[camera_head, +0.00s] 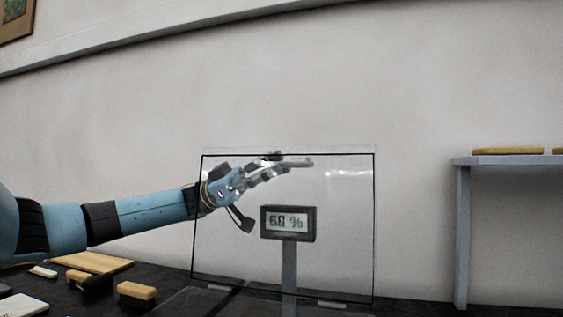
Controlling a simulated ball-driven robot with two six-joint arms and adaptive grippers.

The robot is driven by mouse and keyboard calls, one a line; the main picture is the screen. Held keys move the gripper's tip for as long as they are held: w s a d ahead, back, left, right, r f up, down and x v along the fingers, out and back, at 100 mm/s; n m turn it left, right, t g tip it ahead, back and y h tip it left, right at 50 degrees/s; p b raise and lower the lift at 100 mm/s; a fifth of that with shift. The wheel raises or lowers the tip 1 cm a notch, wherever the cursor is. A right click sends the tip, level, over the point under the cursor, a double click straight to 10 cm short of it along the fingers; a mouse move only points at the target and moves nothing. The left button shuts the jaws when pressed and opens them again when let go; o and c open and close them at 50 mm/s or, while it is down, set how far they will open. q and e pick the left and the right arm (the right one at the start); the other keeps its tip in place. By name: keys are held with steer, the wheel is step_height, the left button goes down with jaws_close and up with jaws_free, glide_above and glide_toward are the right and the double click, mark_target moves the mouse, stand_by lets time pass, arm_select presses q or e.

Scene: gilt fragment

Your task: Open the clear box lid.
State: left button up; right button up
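A clear panel with a thin black edge, which looks like the clear box lid (345,235), stands upright in the middle of the head view. My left gripper (290,166) is at the upper part of the panel, near its top edge, with its fingers pointing right. I cannot tell whether it touches the panel or is in front of or behind it. A pale bar lies along the fingertips, and whether the fingers are open or shut is unclear. My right gripper is not in view.
A small display reading a percentage (288,223) stands on a grey post in front of the panel. Brushes and blocks (136,292) and a tan board (92,262) lie on the dark table at left. A grey-blue shelf (510,160) stands at right against the pale wall.

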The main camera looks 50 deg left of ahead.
arm_select(q)
steer(key=shift+x, duration=1.15)
jaws_close()
